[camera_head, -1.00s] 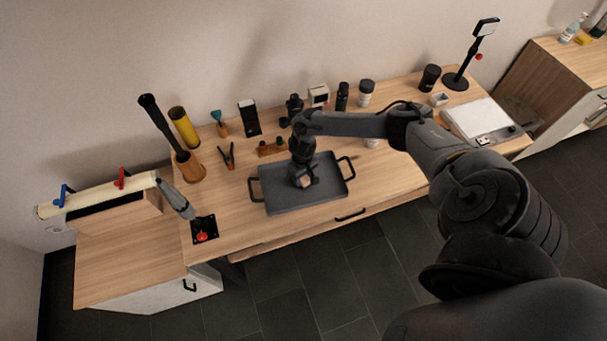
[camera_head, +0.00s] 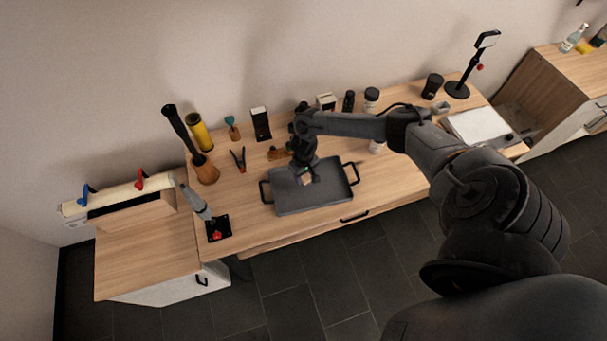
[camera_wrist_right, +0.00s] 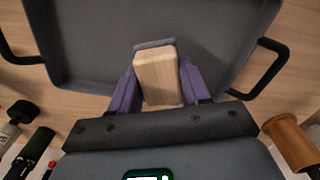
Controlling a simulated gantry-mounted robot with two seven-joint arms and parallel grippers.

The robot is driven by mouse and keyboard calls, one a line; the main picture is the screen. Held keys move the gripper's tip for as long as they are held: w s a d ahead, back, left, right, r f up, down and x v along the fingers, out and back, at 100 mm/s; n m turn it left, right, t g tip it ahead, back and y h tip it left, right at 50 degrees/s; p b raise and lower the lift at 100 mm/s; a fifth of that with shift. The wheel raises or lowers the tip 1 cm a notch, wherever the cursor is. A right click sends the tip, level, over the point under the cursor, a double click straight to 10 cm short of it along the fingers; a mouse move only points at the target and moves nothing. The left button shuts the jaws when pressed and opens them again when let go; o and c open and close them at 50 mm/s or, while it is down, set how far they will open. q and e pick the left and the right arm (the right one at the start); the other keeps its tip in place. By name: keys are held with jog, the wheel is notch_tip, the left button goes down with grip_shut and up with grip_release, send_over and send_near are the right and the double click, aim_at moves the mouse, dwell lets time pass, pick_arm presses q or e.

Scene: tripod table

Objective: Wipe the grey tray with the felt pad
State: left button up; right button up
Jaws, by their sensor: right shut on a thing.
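The grey tray (camera_head: 318,198) lies on the wooden table, with a black handle at each short end. It also fills the upper part of the right wrist view (camera_wrist_right: 90,45). My right gripper (camera_head: 305,176) is over the tray. In the right wrist view, its purple fingers (camera_wrist_right: 155,88) are shut on the felt pad's wooden block (camera_wrist_right: 155,75), one finger on each side. A thin grey felt edge (camera_wrist_right: 154,44) shows at the block's far end, facing the tray. I cannot tell whether the felt touches the tray. My left gripper is not in view.
Several items line the table's back: a yellow cylinder (camera_head: 198,132), a wooden holder (camera_head: 205,170), pliers (camera_head: 239,160), a black-and-white device (camera_head: 261,124) and dark jars. A red-button box (camera_head: 217,229) is at the front left. A white-topped device (camera_head: 478,127) is at the right.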

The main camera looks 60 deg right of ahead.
jog(key=shift+r+p, duration=1.05)
jog(key=shift+r, duration=0.15)
jog(key=shift+a, duration=0.1)
